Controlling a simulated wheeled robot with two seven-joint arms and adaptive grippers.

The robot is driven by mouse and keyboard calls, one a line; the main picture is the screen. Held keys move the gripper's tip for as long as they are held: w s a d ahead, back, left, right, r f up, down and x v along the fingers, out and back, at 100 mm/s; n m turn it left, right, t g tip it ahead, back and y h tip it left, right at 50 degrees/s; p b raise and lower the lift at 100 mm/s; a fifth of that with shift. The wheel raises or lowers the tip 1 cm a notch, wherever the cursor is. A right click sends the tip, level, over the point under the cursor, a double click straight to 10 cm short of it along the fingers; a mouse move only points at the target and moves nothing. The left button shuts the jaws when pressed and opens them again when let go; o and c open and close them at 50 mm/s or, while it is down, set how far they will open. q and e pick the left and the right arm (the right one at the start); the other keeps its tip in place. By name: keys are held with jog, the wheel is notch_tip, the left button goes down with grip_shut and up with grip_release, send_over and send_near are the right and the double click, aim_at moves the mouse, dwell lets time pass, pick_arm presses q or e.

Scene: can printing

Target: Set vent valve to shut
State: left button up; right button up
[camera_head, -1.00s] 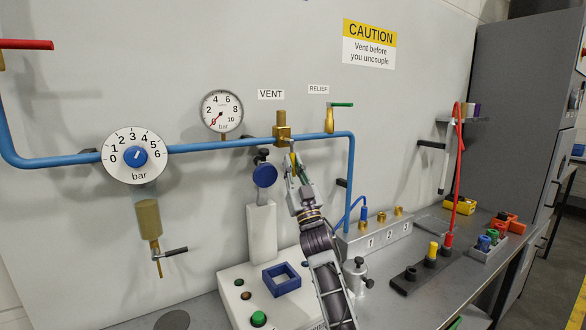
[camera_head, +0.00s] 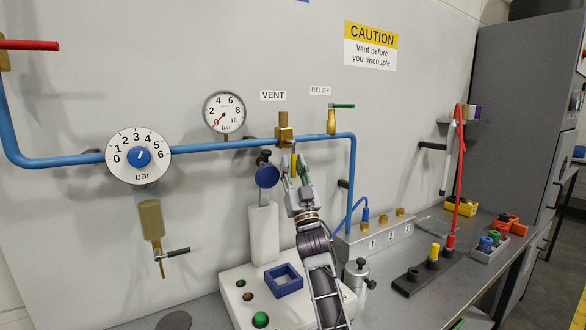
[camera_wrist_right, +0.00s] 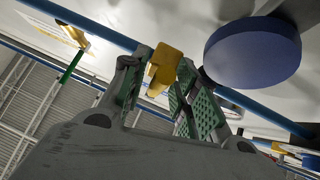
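The brass vent valve (camera_head: 284,136) sits on the blue pipe under the VENT label (camera_head: 273,95). Its small yellow handle (camera_wrist_right: 165,68) hangs down from the valve body. My right gripper (camera_head: 293,168) is just below the valve, coming up from below. In the right wrist view its two green-padded fingers (camera_wrist_right: 160,92) stand on either side of the yellow handle. Whether both pads press on it cannot be seen. My left gripper is not in view.
The RELIEF valve (camera_head: 331,122) with its green lever is to the right. A blue round knob (camera_head: 267,176) is close on the left of my gripper. A pressure gauge (camera_head: 224,112) reads near zero. Below are a button box (camera_head: 240,270) and a numbered socket block (camera_head: 375,238).

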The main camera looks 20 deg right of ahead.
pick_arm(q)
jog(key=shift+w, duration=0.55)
pick_arm(e)
jog(key=shift+s+f, duration=0.1)
jog(key=shift+f, duration=0.05)
jog(key=shift+v, duration=1.1)
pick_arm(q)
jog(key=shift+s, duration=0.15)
pick_arm(e)
jog(key=v, duration=0.9)
jog(key=shift+s, duration=0.2)
jog(key=shift+f, duration=0.15)
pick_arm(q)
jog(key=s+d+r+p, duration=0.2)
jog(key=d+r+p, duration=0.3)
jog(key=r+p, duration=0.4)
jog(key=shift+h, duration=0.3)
pick_arm(e)
notch_tip(320, 180, up, 9)
jog(key=shift+r, duration=0.2)
